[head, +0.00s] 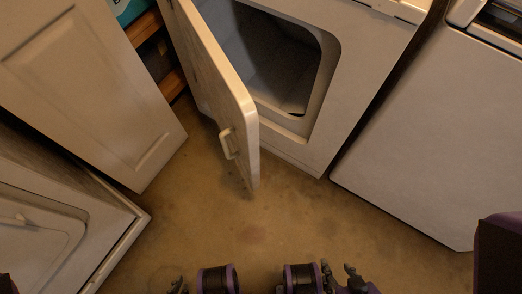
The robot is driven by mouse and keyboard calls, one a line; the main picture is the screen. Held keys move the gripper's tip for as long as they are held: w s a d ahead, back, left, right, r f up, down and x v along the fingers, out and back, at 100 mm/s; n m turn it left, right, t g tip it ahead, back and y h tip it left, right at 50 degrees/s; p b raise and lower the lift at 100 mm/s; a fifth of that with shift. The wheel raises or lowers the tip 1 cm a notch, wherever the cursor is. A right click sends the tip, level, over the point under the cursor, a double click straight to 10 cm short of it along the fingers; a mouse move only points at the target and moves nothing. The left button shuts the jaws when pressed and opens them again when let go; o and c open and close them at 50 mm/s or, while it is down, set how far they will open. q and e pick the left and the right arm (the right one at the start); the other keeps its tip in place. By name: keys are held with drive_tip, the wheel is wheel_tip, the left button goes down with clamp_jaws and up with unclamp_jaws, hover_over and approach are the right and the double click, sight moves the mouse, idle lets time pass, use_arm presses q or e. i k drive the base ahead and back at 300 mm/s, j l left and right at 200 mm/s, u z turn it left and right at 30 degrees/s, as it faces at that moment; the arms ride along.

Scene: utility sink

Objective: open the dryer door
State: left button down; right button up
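The white dryer (365,75) stands at the top centre. Its door (213,70) is swung open to the left, well away from the opening, and stands edge-on towards me. The dark drum (275,60) shows inside. The door handle (227,144) is on the door's outer face, near its free edge. My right gripper (340,279) is at the bottom edge, far from the door, with its fingertips apart and nothing seen between them. Only a small part of my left gripper (177,287) shows at the bottom edge, also clear of the door; its fingers are mostly cut off.
Another white appliance (440,130) stands to the right of the dryer. A white cabinet door (85,80) is at the upper left, with wooden shelving behind it. A white front-door unit (50,225) is at the lower left. The brown floor (250,225) between is clear.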

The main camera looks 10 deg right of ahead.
sight(234, 109)
drive_tip(key=k+l+u, duration=0.25)
drive_tip(key=k+l, duration=0.2)
drive_tip(key=k+l+u, duration=0.25)
drive_tip(key=k+l, duration=0.25)
